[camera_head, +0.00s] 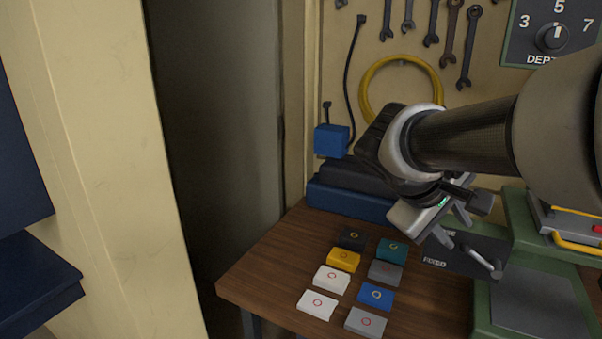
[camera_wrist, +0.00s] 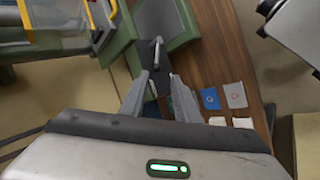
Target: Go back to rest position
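My gripper (camera_head: 458,232) hangs above the bench, right of and higher than the socket boxes. Its fingers are apart with nothing held between them, as the wrist view also shows (camera_wrist: 160,78). The boxes lie in two columns on the wooden bench top (camera_head: 270,270). The left column has a black box (camera_head: 352,239), a yellow box (camera_head: 343,260), a white box (camera_head: 331,280) and another white box (camera_head: 317,305). The right column has a teal box (camera_head: 391,250), a grey box (camera_head: 385,272), a blue box (camera_head: 376,296) and another grey box (camera_head: 366,321).
A green machine (camera_head: 520,240) with a handle stands close to my gripper on the right. Blue cases (camera_head: 345,200) sit at the back of the bench. Wrenches (camera_head: 470,45) and a yellow ring (camera_head: 368,85) hang on the back wall. The bench's left edge is clear.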

